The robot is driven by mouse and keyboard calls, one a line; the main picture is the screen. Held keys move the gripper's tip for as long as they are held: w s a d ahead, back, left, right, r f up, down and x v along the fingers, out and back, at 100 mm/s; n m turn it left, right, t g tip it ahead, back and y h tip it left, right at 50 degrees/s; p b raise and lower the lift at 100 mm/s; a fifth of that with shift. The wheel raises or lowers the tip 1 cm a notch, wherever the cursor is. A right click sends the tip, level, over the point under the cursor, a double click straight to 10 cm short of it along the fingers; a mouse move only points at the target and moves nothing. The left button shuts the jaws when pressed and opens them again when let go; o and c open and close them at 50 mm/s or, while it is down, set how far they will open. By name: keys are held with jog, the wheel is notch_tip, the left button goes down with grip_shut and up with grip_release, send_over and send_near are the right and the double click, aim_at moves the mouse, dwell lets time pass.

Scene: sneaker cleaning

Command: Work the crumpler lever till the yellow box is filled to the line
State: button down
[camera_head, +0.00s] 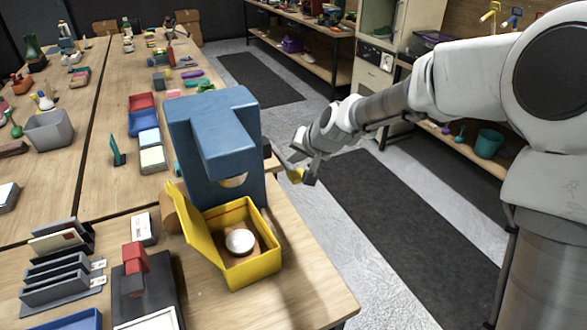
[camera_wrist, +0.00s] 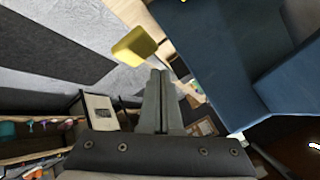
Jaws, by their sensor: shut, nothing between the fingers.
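The blue crumpler (camera_head: 222,135) stands near the table's right edge. Its lever has a yellow paddle (camera_head: 295,175) on a thin rod on the machine's right side. The yellow paddle is also at the top of the wrist view (camera_wrist: 134,46), beside the blue body (camera_wrist: 225,60). My gripper (camera_head: 311,174) is shut and empty, right at the paddle; I cannot tell whether they touch. Its closed fingers show in the wrist view (camera_wrist: 160,75). The open yellow box (camera_head: 256,267) sits under the outlet, holding a round white piece (camera_head: 240,242) on brown material low inside. A red line (camera_head: 232,210) marks its inner back wall.
A grey file rack (camera_head: 62,280) and a black stand with a red block (camera_head: 135,257) are to the left. Red and blue trays (camera_head: 143,120) lie behind the crumpler. The floor right of the table is open, with dark mats (camera_head: 380,210).

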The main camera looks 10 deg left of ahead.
jog(key=shift+f, duration=0.1)
dwell(0.6)
jog(key=shift+f+b, duration=0.35)
jog(key=shift+b, duration=0.2)
